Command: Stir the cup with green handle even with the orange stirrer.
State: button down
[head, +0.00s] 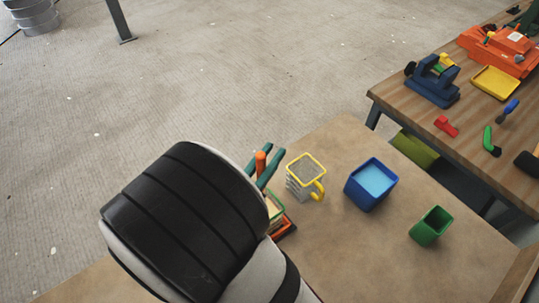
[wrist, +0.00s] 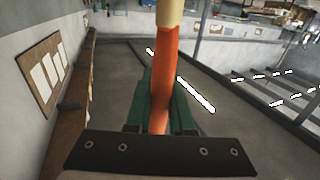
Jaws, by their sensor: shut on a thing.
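An orange stirrer (wrist: 161,80) with a cream end stands between the green fingers of my gripper (wrist: 160,105) in the wrist view. My gripper is shut on it. In the head view the orange stirrer (head: 261,164) shows between the green fingers (head: 265,172), just left of a yellow-handled cup. A green-rimmed cup (head: 274,206) with pale contents is mostly hidden by my arm, just below the gripper. I cannot see its handle, nor whether the stirrer is inside it.
A clear cup with yellow rim and handle (head: 305,177), a blue box (head: 366,197) with light blue inside and a small green box (head: 430,228) stand on the brown table (head: 385,255). An orange piece (head: 286,230) lies by my arm. A second bench (head: 415,104) holds tools.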

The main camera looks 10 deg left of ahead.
notch_tip(320, 180, up, 5)
dwell(0.6)
dwell(0.4)
jog(key=w+d+r+m+g+h, duration=0.1)
jog(key=w+d+m+g+h, duration=0.1)
jog(key=d, duration=0.5)
jog(key=w+d+r+m+g+h, duration=0.2)
jog(key=w+d+m+g+h, duration=0.1)
jog(key=d, duration=0.5)
jog(key=shift+r+m+g+h, duration=0.15)
jog(key=shift+m+g+h, duration=0.25)
jog(key=shift+h, duration=0.8)
jog(key=shift+d+t, duration=0.1)
jog(key=shift+t, duration=0.2)
